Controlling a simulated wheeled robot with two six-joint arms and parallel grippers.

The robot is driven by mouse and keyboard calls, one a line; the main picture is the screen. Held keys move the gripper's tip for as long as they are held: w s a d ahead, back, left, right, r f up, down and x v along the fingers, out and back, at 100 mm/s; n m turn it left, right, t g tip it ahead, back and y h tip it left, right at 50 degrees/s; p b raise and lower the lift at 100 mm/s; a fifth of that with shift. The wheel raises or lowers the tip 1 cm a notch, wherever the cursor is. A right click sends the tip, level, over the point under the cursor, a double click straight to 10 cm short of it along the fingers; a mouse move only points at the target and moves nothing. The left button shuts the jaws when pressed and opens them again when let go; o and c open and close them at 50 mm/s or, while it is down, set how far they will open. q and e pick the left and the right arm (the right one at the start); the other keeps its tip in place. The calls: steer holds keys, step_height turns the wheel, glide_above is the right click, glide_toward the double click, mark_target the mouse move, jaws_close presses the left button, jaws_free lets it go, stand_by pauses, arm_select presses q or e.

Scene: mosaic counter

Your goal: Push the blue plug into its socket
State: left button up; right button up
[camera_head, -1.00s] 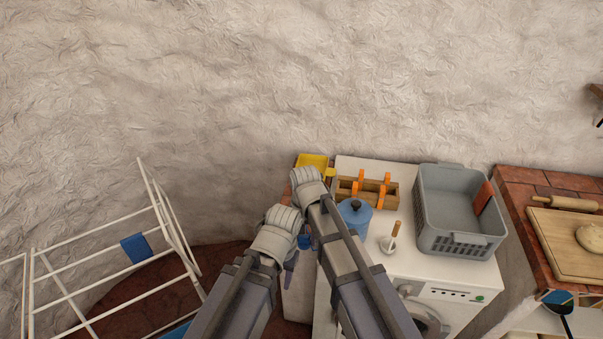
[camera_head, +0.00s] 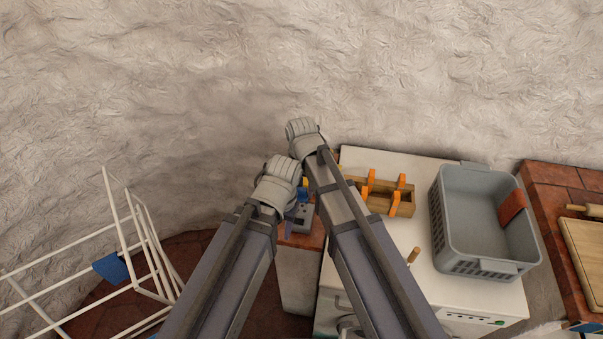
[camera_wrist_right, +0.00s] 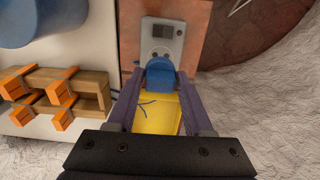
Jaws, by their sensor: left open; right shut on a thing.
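In the right wrist view, my right gripper (camera_wrist_right: 161,80) is shut on the blue plug (camera_wrist_right: 160,73), its purple fingers on either side. The plug overlaps the lower end of a grey socket box (camera_wrist_right: 176,40) with a dark panel. I cannot tell whether the plug touches the box or is above it. In the head view, the grey box (camera_head: 302,218) shows partly between my arms.
A wooden rack with orange clips (camera_head: 383,193) and a grey basket (camera_head: 475,215) stand on the white washing machine right. A blue pot (camera_wrist_right: 35,20) shows in the wrist view. A white drying rack (camera_head: 130,245) stands left.

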steer(key=shift+w, duration=0.45)
arm_select(q)
steer(key=shift+w, duration=0.4)
steer(key=shift+f, duration=0.15)
arm_select(e)
steer(key=shift+s+f, duration=0.1)
arm_select(q)
step_height(320, 180, down, 5)
steer(key=b, duration=0.5)
arm_select(e)
step_height(320, 180, down, 5)
steer(key=shift+r, duration=0.1)
arm_select(q)
steer(key=shift+f+b, duration=1)
steer(key=shift+b, duration=0.15)
arm_select(e)
steer(key=shift+f, duration=1.15)
steer(key=o, duration=1.3)
steer(key=shift+o, duration=0.2)
arm_select(q)
steer(key=shift+r, duration=0.15)
arm_select(e)
steer(key=shift+r, duration=0.2)
